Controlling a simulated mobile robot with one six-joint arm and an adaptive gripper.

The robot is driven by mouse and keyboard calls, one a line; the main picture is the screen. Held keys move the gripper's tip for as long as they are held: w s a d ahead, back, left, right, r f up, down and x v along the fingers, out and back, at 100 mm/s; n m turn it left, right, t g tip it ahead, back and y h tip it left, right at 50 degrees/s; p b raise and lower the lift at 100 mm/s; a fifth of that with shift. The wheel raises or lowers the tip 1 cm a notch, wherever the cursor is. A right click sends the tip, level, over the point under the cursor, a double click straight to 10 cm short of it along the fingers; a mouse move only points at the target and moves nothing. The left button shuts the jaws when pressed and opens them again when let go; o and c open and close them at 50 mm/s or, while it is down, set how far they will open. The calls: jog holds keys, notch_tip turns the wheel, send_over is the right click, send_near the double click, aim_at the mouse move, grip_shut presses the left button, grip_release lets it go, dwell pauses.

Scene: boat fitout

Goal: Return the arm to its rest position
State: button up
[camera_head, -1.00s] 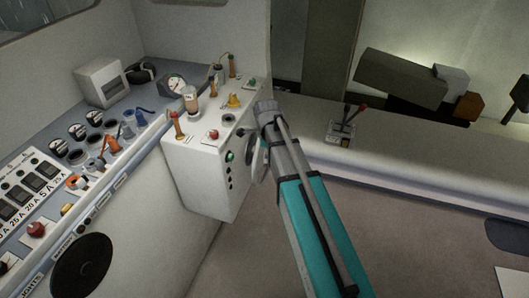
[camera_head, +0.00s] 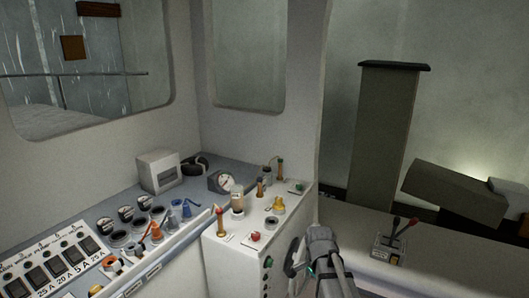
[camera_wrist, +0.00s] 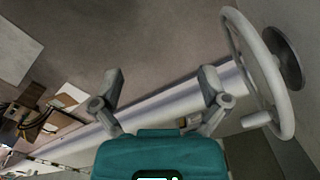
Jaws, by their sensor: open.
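My gripper shows in the wrist view (camera_wrist: 160,90) with its two fingers spread apart and nothing between them. A white handwheel (camera_wrist: 262,70) with a knob is to the right of the fingers there, apart from them as far as I can tell. In the head view my arm's grey end (camera_head: 325,255) is at the bottom, beside the right side of the white control console (camera_head: 225,258). The fingers are hidden in that view. The handwheel shows as a dark rim (camera_head: 294,258) just left of my arm.
A dashboard (camera_head: 110,205) with gauges and switches runs along the left. Small levers and knobs stand on the console top. A twin-lever control (camera_head: 391,243) sits on the ledge at right. A dark post (camera_head: 385,130) stands behind. Open floor (camera_wrist: 150,35) shows in the wrist view.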

jog(key=s+d+f+n+b, duration=0.1)
jog(key=s+f+n+b, duration=0.1)
jog(key=s+n, duration=0.7)
jog(key=shift+d+f+n+b, duration=0.15)
jog(key=shift+f+n+b, duration=0.25)
jog(key=shift+n, duration=1.3)
